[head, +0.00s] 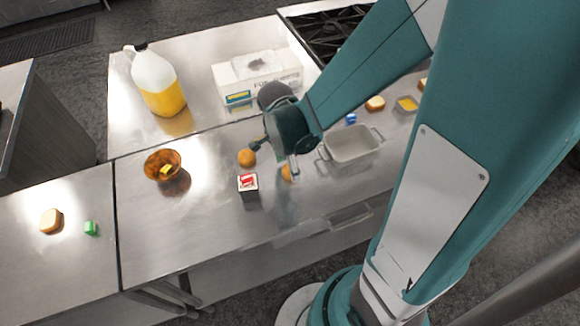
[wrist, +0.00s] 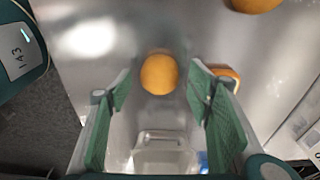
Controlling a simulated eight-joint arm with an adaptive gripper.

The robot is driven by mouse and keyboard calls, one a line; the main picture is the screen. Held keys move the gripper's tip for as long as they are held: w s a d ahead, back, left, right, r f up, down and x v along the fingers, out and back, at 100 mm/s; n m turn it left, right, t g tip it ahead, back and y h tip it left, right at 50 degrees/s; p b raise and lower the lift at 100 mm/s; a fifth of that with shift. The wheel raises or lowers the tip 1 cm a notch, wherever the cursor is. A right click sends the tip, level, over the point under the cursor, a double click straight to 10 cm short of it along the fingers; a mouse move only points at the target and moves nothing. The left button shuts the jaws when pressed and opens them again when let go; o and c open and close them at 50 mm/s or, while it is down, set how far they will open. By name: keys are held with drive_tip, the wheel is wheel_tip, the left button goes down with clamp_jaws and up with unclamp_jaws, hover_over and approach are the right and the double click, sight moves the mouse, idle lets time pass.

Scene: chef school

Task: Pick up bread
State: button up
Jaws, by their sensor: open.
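Bread pieces with tan crusts show in the head view: one on the left counter (head: 50,221), one at the right past the tray (head: 375,103), and one partly hidden by my arm (head: 422,84). My gripper (head: 276,156) is open and empty above the middle counter. In the wrist view its green fingers (wrist: 160,82) stand apart, with an orange (wrist: 158,73) in line with the gap. A brown-edged piece that looks like bread (wrist: 228,74) lies just right of the gap, partly hidden by the right finger. My gripper hides that spot in the head view.
A second orange (head: 247,157) and a small red-and-white box (head: 248,185) lie close to my gripper. A grey tray (head: 352,155) stands to the right, a white box (head: 228,78) behind, an amber bowl (head: 155,160) left. A tall oil jug (head: 155,82) stands at the back left.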

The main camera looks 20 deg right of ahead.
wheel_tip(320, 180, up, 10)
drive_tip(key=a+p, duration=0.1)
drive_tip(key=shift+a+r, duration=0.15)
drive_tip(key=shift+r, duration=0.05)
idle(0.5)
idle(0.7)
wheel_tip(320, 180, up, 12)
drive_tip(key=r+n+t+y, duration=0.1)
drive_tip(key=n+t, duration=0.5)
drive_tip(key=n, duration=0.9)
hover_over(286, 169)
drive_tip(key=s+d, duration=0.1)
drive_tip(key=s, duration=0.4)
drive_tip(key=shift+s+d+r+n+t, duration=0.25)
drive_tip(key=shift+r+n, duration=0.2)
drive_tip(key=shift+n, duration=0.3)
drive_tip(key=shift+s+d+r+n+t, duration=0.1)
drive_tip(key=shift+s+r+n+t, duration=0.3)
drive_tip(key=shift+n, duration=0.35)
drive_tip(key=shift+o, duration=0.5)
drive_tip(key=shift+w, duration=0.1)
